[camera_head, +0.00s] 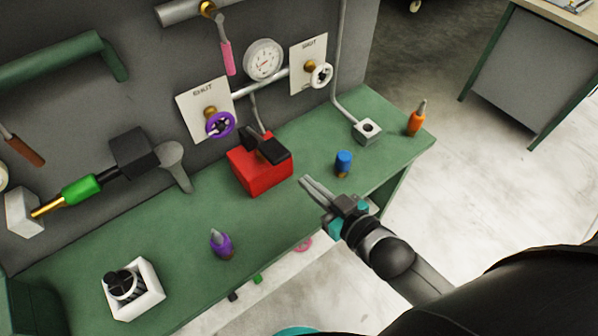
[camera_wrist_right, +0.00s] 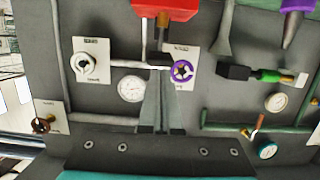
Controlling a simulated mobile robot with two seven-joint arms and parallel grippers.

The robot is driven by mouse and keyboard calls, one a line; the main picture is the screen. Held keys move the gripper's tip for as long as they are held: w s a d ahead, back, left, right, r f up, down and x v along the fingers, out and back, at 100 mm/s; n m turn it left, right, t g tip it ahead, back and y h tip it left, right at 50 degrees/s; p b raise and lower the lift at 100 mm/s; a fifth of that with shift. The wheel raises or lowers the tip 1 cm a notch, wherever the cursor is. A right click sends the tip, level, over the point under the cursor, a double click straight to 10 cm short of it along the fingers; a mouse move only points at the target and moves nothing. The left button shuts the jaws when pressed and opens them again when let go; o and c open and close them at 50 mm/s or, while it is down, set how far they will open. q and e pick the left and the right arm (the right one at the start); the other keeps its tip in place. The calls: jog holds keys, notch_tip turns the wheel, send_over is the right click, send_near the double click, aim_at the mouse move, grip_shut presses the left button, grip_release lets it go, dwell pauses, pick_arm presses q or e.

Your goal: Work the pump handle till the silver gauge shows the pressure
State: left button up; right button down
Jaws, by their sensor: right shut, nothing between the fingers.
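The red pump (camera_head: 255,177) stands on the green bench with its black handle (camera_head: 265,146) on top. A grey pipe rises behind it to the wall piping. The silver gauge (camera_head: 263,60) with a white face is on the wall above; its needle is too small to read. It also shows in the right wrist view (camera_wrist_right: 131,89). My right gripper (camera_head: 304,182) is shut and empty, just right of the pump and apart from it. Its fingers show in the right wrist view (camera_wrist_right: 160,85), with the red pump (camera_wrist_right: 166,9) at the top edge. My left gripper is not in view.
A purple valve wheel (camera_head: 220,125) and a white valve wheel (camera_head: 321,75) sit on plates marked SHUT. A blue object (camera_head: 344,162), an orange-handled tool (camera_head: 416,120) and a purple-handled tool (camera_head: 221,244) stand on the bench (camera_head: 95,258). A white box (camera_head: 135,291) is front left.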

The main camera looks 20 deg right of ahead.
jog(key=shift+v, duration=1)
jog(key=shift+w+f, duration=0.1)
dwell(1.1)
jog(key=w+a+r+g+b, duration=0.1)
jog(key=w+r+b, duration=0.1)
jog(key=r, duration=0.7)
jog(key=shift+w+g+h, duration=0.3)
jog(key=shift+w, duration=0.3)
jog(key=shift+a, duration=0.1)
send_over(281, 156)
jog(key=f, duration=0.3)
jog(key=shift+w+f, duration=0.3)
jog(key=shift+w, duration=0.05)
jog(key=shift+s+f+b, duration=0.15)
jog(key=shift+f, duration=0.9)
jog(key=shift+s+f+b, duration=0.1)
jog(key=shift+f+b, duration=0.05)
jog(key=shift+f, duration=0.9)
